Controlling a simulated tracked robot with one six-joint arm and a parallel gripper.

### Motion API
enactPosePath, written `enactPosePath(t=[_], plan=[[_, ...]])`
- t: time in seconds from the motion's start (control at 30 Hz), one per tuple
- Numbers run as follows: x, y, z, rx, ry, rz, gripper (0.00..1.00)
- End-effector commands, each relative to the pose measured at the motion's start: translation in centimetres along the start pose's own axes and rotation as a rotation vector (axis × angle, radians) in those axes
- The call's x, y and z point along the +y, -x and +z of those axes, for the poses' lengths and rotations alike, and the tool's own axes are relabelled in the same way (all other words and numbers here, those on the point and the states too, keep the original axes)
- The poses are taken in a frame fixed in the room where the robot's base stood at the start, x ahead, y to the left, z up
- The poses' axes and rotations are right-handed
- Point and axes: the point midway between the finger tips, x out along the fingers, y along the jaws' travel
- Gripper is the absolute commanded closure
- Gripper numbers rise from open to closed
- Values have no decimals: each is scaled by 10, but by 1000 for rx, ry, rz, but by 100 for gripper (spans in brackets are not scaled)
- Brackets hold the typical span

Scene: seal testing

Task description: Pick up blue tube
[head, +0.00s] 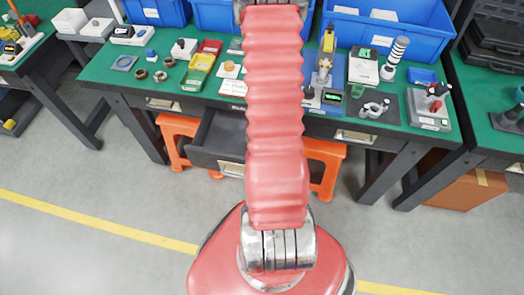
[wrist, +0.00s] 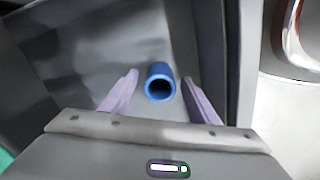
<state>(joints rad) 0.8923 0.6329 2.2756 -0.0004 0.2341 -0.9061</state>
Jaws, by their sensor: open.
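The blue tube (wrist: 160,72) shows in the wrist view, with its round open end facing the camera. It lies in a dark grey drawer, against the drawer's grey bottom (wrist: 90,50). My gripper (wrist: 160,87) is open, with one pale purple finger on each side of the tube. The fingers appear apart from the tube, and I cannot tell how far down they reach. In the head view the open drawer (head: 208,140) shows under the green bench, but the tube is not visible there. My red arm hides the drawer's right part and my gripper.
The green workbench (head: 150,75) above the drawer carries small trays, gauges and blue bins (head: 385,30). Orange stools (head: 172,130) stand under it. In the wrist view a drawer wall (wrist: 208,50) rises close on the right. The grey floor in front is clear.

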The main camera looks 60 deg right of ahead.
Motion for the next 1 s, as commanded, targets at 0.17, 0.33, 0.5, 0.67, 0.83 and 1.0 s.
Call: enactPosePath(t=[0.17, 0.33, 0.5, 0.67, 0.83, 1.0], plan=[[0, -1, 0, 1, 0, 1, 45], [0, -1, 0, 1, 0, 1, 45], [0, -1, 0, 1, -1, 1, 45], [0, -1, 0, 1, -1, 1, 52], [0, -1, 0, 1, -1, 1, 64], [0, -1, 0, 1, -1, 1, 76]])
